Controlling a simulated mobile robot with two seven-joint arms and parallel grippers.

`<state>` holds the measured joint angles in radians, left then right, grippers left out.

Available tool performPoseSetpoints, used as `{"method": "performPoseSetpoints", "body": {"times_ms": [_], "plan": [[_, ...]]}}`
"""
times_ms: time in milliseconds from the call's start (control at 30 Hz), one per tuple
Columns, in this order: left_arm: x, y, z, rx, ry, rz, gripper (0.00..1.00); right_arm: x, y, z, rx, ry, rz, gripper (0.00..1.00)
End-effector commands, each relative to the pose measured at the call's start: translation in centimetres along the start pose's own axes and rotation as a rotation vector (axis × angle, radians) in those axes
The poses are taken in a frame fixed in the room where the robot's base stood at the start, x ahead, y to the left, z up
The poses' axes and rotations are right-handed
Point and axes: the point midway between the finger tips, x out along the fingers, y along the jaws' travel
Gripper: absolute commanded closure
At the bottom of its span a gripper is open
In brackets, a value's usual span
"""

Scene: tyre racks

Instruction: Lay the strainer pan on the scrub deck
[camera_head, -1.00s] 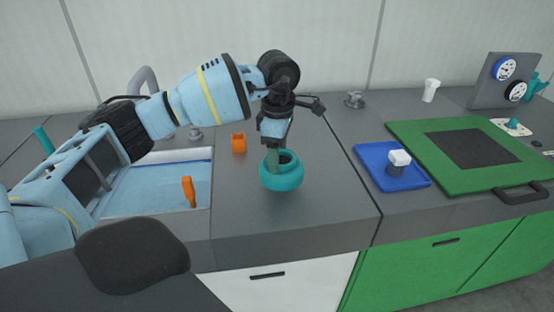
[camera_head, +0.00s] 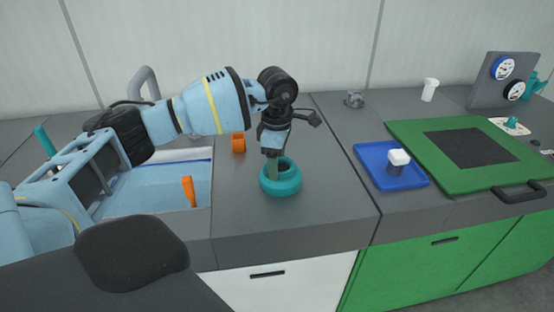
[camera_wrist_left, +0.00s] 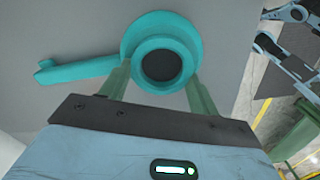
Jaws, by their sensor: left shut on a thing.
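The teal strainer pan (camera_head: 285,186) is round with a dark hollow middle. It also shows in the left wrist view (camera_wrist_left: 187,32), with its handle (camera_wrist_left: 85,68) running left; the handle is not visible in the head view. My left gripper (camera_head: 273,160) points down and is shut on the pan, with a finger on each side of its round part in the wrist view. The pan is over the grey deck (camera_head: 310,220) beside the sink, low against it; contact with the deck is unclear. No label shows which surface is the scrub deck. My right gripper is not in view.
The sink (camera_head: 160,192) is left, with an orange object (camera_head: 189,191) at its edge. Another orange piece (camera_head: 238,142) stands behind the pan. On the right are a blue tray (camera_head: 368,157) with a white-topped item and a green board (camera_head: 430,135). Grey deck around the pan is clear.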

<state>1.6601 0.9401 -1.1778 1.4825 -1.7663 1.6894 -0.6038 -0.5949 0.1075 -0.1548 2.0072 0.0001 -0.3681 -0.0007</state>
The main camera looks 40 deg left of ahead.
Motion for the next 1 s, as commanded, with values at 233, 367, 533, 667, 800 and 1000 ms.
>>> {"method": "performPoseSetpoints", "body": {"times_ms": [233, 367, 533, 667, 800, 1000], "plan": [[0.2, 0.0, 0.0, 0.000, 0.000, 0.000, 0.18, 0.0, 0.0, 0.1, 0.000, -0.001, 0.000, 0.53], [0.2, 0.0, 0.0, 0.000, 0.000, 0.000, 0.17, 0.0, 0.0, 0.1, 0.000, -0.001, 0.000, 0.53], [0.1, 0.0, 0.0, 0.000, 0.000, 0.000, 0.17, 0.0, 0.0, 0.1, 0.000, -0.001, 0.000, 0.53], [-0.8, 0.1, 0.1, 0.000, -0.002, 0.002, 0.17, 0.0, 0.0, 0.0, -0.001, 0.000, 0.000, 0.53], [-3.0, 0.1, 0.1, 0.000, -0.002, 0.003, 0.17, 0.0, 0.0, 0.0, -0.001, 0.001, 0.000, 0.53], [-7.1, 0.1, 0.1, 0.001, -0.002, 0.003, 0.17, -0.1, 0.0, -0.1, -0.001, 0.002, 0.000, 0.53]]}}
